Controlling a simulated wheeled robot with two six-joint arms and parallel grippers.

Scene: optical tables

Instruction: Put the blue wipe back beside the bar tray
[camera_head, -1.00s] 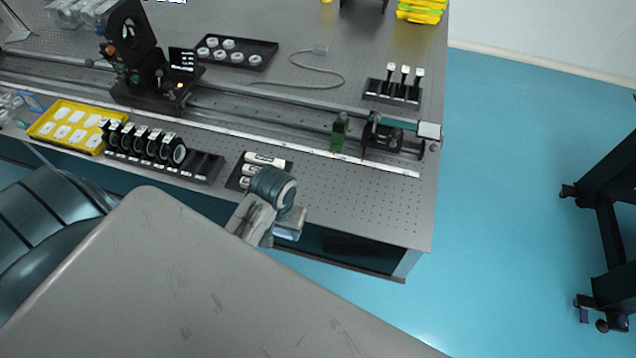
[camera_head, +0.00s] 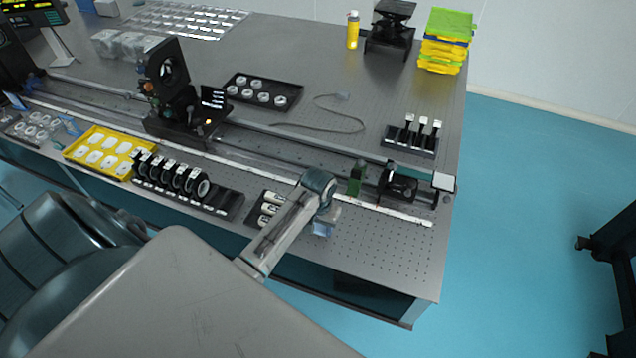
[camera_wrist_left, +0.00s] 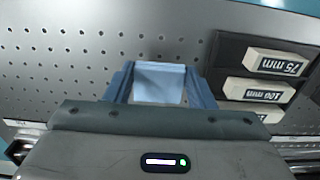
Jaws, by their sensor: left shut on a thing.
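The blue wipe (camera_wrist_left: 158,82) is pale blue and sits between the fingers of my left gripper (camera_wrist_left: 160,88) in the left wrist view. The gripper is shut on it. In the head view the wipe (camera_head: 322,229) shows as a small blue patch below my left gripper (camera_head: 325,222), over the perforated table top. The dark bar tray (camera_wrist_left: 230,50) holds white bars marked in mm and lies just right of the gripper in the wrist view. In the head view the tray (camera_head: 253,214) is left of the gripper, partly hidden by my arm. My right gripper is not in view.
A long rail with a green holder (camera_head: 356,178) runs behind the gripper. A black lens rack (camera_head: 228,203) and yellow tray (camera_head: 80,153) stand to the left. The perforated table (camera_head: 400,255) is clear to the right, up to its front edge.

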